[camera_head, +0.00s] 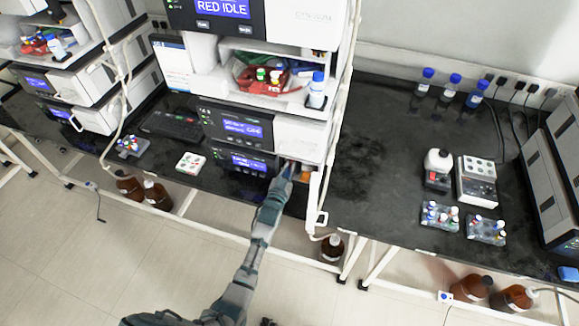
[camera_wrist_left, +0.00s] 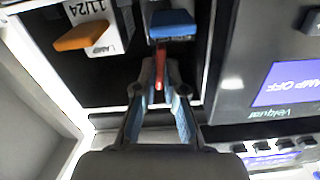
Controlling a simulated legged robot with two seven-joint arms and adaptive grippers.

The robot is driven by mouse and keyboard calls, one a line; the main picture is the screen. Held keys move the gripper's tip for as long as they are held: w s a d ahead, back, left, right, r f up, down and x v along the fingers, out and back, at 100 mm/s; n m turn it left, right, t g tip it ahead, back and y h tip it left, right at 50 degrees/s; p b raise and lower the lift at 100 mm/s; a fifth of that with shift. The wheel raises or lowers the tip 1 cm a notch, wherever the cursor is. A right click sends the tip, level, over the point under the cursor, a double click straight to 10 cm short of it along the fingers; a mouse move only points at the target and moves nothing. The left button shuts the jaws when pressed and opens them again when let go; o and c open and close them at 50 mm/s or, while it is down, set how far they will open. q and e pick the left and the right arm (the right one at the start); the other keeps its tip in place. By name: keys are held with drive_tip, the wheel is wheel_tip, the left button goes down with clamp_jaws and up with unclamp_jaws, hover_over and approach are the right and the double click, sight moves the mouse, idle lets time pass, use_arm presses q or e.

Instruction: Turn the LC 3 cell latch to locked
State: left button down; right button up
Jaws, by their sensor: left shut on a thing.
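My left gripper (camera_wrist_left: 160,88) reaches into an open bay at the front of the instrument stack. Its fingers are closed together at the tips on a slim red lever (camera_wrist_left: 160,66), which appears to be the cell latch. The lever lies roughly upright in the left wrist view, just below a blue block (camera_wrist_left: 172,24); whether it is locked cannot be told. In the head view my left gripper (camera_head: 287,170) is at the lower right of the middle stack and hides the latch. My right gripper is not in view.
Beside the latch is a white lamp box (camera_wrist_left: 122,28) with an orange tab (camera_wrist_left: 86,37). A panel with a lit screen (camera_wrist_left: 286,84) borders the bay. White tubing (camera_head: 335,120) runs down the stack's right side. The black bench (camera_head: 385,190) has clear room right of it.

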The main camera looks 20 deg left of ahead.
use_arm(q)
drive_tip(key=shift+s+f+n+p, duration=0.1)
drive_tip(key=shift+f+n+p, duration=0.35)
drive_tip(key=shift+n, duration=0.55)
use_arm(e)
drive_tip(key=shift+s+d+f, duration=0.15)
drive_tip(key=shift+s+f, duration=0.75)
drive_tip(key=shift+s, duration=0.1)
use_arm(q)
drive_tip(key=shift+f, duration=0.1)
drive_tip(key=c, duration=1.3)
unclamp_jaws()
drive_tip(key=shift+o, duration=0.2)
drive_tip(key=shift+r, duration=0.2)
drive_tip(key=s, duration=1.1)
drive_tip(key=shift+s+a, duration=0.2)
drive_tip(key=shift+s, duration=0.15)
